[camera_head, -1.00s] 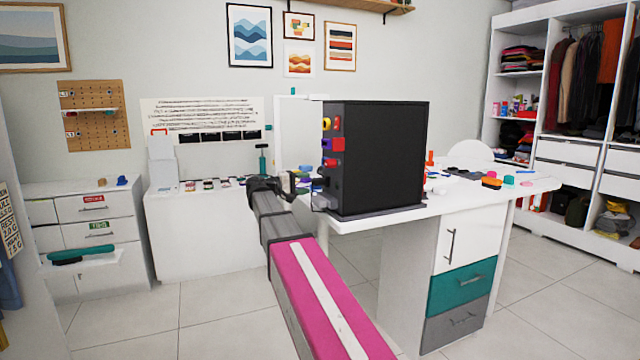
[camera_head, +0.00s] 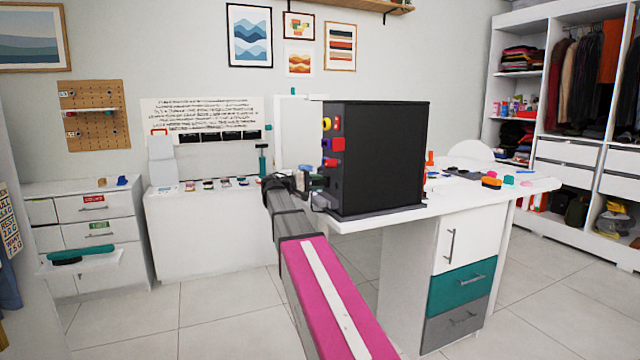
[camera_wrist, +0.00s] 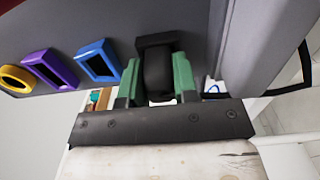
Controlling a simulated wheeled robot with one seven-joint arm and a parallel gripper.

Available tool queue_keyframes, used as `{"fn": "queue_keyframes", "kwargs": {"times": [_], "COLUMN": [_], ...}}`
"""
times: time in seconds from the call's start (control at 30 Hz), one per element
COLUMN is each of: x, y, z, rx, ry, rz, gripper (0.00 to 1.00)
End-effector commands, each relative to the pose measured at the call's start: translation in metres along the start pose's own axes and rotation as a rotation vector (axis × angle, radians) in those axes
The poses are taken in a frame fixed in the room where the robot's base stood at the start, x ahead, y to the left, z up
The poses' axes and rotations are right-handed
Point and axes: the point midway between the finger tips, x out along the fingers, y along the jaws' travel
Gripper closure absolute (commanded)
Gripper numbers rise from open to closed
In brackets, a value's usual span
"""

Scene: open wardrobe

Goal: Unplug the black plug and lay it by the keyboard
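The black plug (camera_wrist: 158,76) sits at a black-framed socket (camera_wrist: 154,41) on the grey panel, in the wrist view. My gripper (camera_wrist: 157,80) has its green fingers on both sides of the plug, with little or no gap. Whether they press on it is not clear. In the head view my gripper (camera_head: 307,188) is at the lower left side of the dark box (camera_head: 380,155) on the desk, and the plug is hard to make out there. The keyboard cannot be made out for certain.
Yellow (camera_wrist: 15,79), purple (camera_wrist: 50,69) and blue (camera_wrist: 97,61) sockets line the panel beside the black one. The white desk (camera_head: 400,216) carries small coloured items right of the box. A low white cabinet (camera_head: 210,235) stands behind my arm.

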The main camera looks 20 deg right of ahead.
Motion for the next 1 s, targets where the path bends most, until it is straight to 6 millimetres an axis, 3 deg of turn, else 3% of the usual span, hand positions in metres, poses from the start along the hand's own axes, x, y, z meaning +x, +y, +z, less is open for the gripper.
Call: {"fn": "queue_keyframes", "kwargs": {"times": [0.07,0.1,0.17,0.2,1.0], "x": [0.0000,0.0000,-0.0001,-0.0001,-0.0079], "y": [-0.0002,-0.0002,-0.0002,-0.0002,-0.0001], "z": [0.0000,0.0001,0.0001,0.0001,0.0001], "rx": [0.000,0.000,0.000,0.000,0.000], "ry": [0.000,0.000,0.000,0.000,0.000], "rz": [-0.001,-0.001,-0.001,-0.001,0.000], "gripper": [1.00,0.76,0.95,1.00,1.00]}}
